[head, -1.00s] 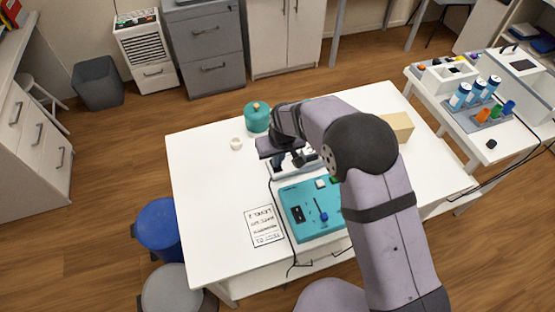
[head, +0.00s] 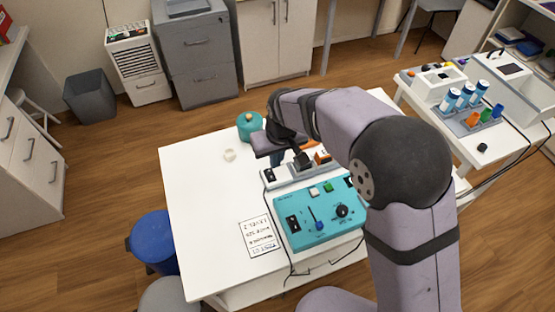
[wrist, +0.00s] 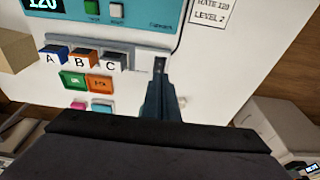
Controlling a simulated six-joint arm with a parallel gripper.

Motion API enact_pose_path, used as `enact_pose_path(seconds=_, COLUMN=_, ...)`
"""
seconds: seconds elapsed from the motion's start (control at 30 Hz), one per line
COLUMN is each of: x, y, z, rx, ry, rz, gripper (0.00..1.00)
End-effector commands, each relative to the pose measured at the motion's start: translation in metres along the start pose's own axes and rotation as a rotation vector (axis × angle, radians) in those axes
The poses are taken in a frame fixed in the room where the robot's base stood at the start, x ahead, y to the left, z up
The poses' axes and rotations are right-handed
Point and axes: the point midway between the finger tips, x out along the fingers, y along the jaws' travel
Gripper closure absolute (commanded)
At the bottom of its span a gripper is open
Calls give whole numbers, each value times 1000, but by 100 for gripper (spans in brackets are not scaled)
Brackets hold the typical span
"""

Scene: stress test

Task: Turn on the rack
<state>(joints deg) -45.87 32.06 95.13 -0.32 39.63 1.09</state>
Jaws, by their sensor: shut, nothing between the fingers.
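The white rack (head: 300,177) stands on the table behind the turquoise panel. In the wrist view, the rack (wrist: 137,60) carries blocks marked A (wrist: 54,54), B (wrist: 82,58) and C (wrist: 110,60). A black switch (wrist: 159,65) sits on its right end; it also shows at the rack's left end in the head view (head: 270,175). My gripper (wrist: 160,85) is shut and empty, its tips close to the switch. I cannot tell whether they touch it, nor which way the switch is set. In the head view my gripper (head: 302,160) is over the rack and partly hides it.
The turquoise panel (head: 325,228) has a dial, a blue slider and buttons. A printed card (head: 259,236) lies beside it. A teal round pot (head: 249,122) and a small white ring (head: 230,155) are at the back left. The table's left part is clear.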

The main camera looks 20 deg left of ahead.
Motion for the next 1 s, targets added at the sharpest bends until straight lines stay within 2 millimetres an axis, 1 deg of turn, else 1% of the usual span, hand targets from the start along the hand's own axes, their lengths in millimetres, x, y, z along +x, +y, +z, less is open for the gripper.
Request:
enact_pose_path(seconds=0.1, x=-12, y=0, z=3, rx=0, ry=3, rz=0, gripper=100)
enact_pose_path(seconds=0.2, x=-20, y=0, z=6, rx=0, ry=0, rz=0, gripper=100)
enact_pose_path(seconds=0.4, x=-28, y=0, z=8, rx=0, ry=-1, rz=0, gripper=100)
enact_pose_path(seconds=0.93, x=-28, y=0, z=8, rx=-5, ry=4, rz=0, gripper=100)
enact_pose_path(seconds=1.0, x=-22, y=0, z=17, rx=-7, ry=-16, rz=0, gripper=100)
